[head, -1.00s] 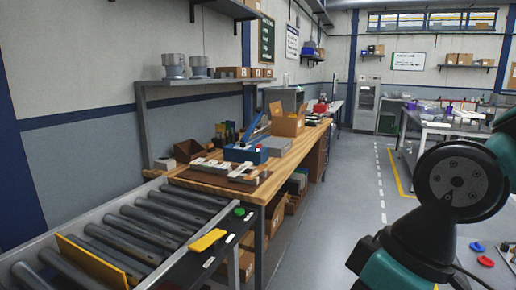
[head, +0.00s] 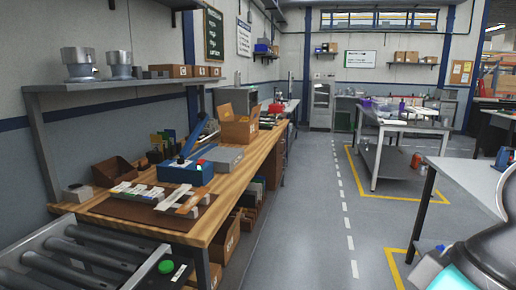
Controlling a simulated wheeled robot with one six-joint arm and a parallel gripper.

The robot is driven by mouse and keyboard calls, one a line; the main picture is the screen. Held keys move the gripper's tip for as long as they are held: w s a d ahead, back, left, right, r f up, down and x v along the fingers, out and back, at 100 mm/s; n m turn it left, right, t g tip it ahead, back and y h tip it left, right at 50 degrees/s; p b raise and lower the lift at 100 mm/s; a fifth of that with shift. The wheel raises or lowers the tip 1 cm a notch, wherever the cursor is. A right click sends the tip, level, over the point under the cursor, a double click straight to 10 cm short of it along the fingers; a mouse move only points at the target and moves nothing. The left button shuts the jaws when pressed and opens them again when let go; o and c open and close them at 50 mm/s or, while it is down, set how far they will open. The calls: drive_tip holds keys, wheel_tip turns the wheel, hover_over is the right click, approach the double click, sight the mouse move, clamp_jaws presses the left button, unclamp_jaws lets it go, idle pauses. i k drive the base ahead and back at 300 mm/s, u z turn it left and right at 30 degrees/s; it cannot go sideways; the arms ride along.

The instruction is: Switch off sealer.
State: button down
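The likely sealer (head: 184,174) is a blue box-shaped device on the wooden bench at left centre, with a long blue arm slanting up to the right. A small red part, perhaps a button or switch (head: 201,162), shows on its top right. Whether it is on or off cannot be told. My gripper is not in view; only a blurred part of my arm shows at the lower right, well apart from the sealer.
The wooden bench (head: 240,176) also bears a brown mat with pale parts, a grey box (head: 222,157) and an open carton (head: 239,129). A roller conveyor (head: 110,262) with a green button (head: 166,267) adjoins its near end. Clear floor (head: 310,220) runs along the bench's right.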

sight(200, 162)
drive_tip(key=z, duration=0.4)
drive_tip(key=i, duration=2.7)
drive_tip(key=u, duration=1.65)
drive_tip(key=i, duration=0.85)
drive_tip(key=u, duration=0.8)
